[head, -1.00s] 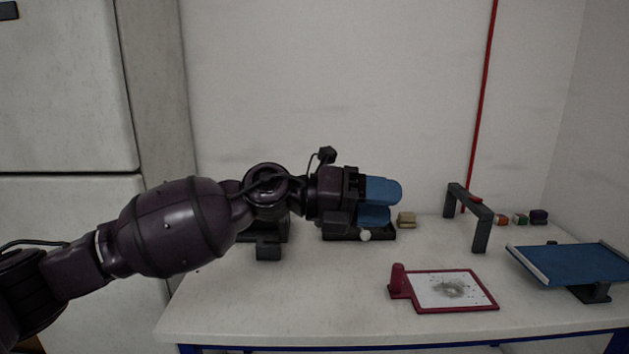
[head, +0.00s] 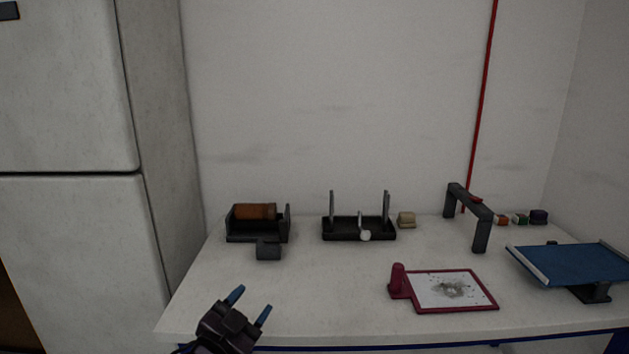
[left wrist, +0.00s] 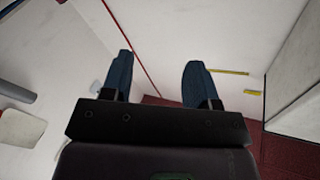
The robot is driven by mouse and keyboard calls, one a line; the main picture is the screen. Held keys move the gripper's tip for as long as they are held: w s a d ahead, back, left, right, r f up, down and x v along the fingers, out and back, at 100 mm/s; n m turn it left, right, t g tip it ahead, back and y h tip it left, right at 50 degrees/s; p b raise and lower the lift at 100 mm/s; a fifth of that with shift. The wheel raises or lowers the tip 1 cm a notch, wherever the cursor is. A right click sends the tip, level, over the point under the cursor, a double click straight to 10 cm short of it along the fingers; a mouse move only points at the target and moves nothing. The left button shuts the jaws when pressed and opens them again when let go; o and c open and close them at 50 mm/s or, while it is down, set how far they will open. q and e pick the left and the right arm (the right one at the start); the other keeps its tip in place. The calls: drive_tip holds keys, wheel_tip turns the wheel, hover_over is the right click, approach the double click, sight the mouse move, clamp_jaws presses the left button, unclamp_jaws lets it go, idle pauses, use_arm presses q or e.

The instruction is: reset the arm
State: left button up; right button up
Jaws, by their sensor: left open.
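My left gripper (head: 249,303) is low in the head view, at the front left edge of the white table (head: 330,295). Its two blue fingers are apart and nothing is between them. In the left wrist view the open fingers (left wrist: 160,85) also show empty, with wall and dark red floor beyond them. The rest of my left arm is mostly out of the head view. My right gripper is not in view.
A black holder with a brown roll (head: 255,211) and a black stand with uprights (head: 358,229) are at the back. A red-framed board (head: 462,297), a dark arch (head: 482,237) and a blue tilted panel (head: 575,264) are to the right. The table's front left is clear.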

use_arm(q)
drive_tip(key=s+a+f+n+g+y, duration=0.1)
drive_tip(key=s+a+f+n+y, duration=0.2)
drive_tip(key=s+a+f, duration=0.4)
drive_tip(key=s+a+f+n+g+y, duration=0.2)
drive_tip(key=s+a+f+n, duration=0.15)
drive_tip(key=f, duration=0.55)
drive_tip(key=s+a+f+n+g+y, duration=0.1)
drive_tip(key=s+a+f, duration=0.1)
drive_tip(key=s+f, duration=0.3)
drive_tip(key=s+a+f+n+g+y, duration=0.1)
drive_tip(key=s+f, duration=0.5)
drive_tip(key=s, duration=0.6)
drive_tip(key=shift+s+a+n+g+y, duration=0.35)
drive_tip(key=shift+a+g, duration=0.25)
drive_tip(key=shift+a, duration=0.4)
